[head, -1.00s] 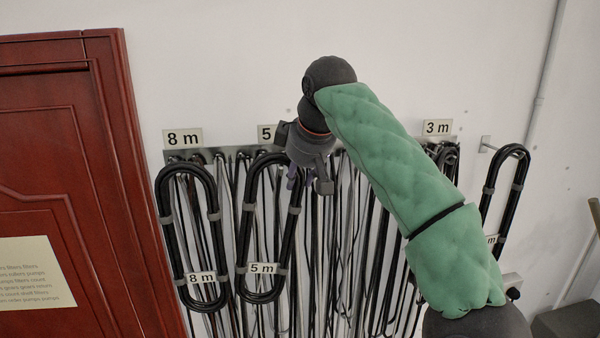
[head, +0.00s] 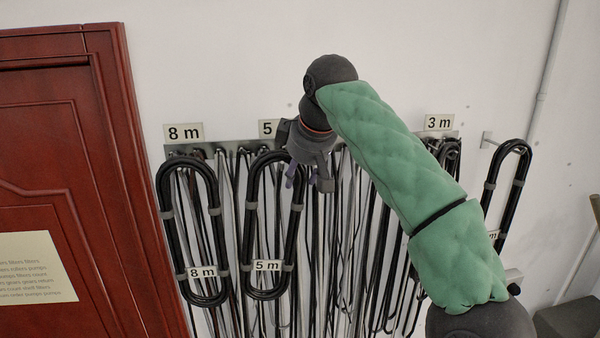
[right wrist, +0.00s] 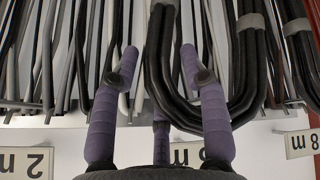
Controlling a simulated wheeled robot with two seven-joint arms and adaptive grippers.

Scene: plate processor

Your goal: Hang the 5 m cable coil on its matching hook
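The 5 m cable coil (head: 244,225), a long black loop with grey ties and a "5 m" tag (head: 267,265), hangs upright at the wall rack below a sign showing "5" (head: 268,129). The sign is partly hidden by my right gripper (head: 308,184). That gripper is at the coil's upper right with its fingers apart. In the right wrist view, where things appear upside down, the open purple fingers (right wrist: 159,55) have one side of the coil (right wrist: 160,75) between them. The hook itself is hidden, and I cannot tell whether the fingers touch the coil. My left gripper is not in view.
An 8 m coil (head: 166,240) hangs left under the "8 m" sign (head: 184,132). Many loose cables hang from the rack. A "3 m" sign (head: 438,122) is farther right. Another coil (head: 488,190) hangs on a separate hook (head: 489,138). A red door (head: 50,140) is at left.

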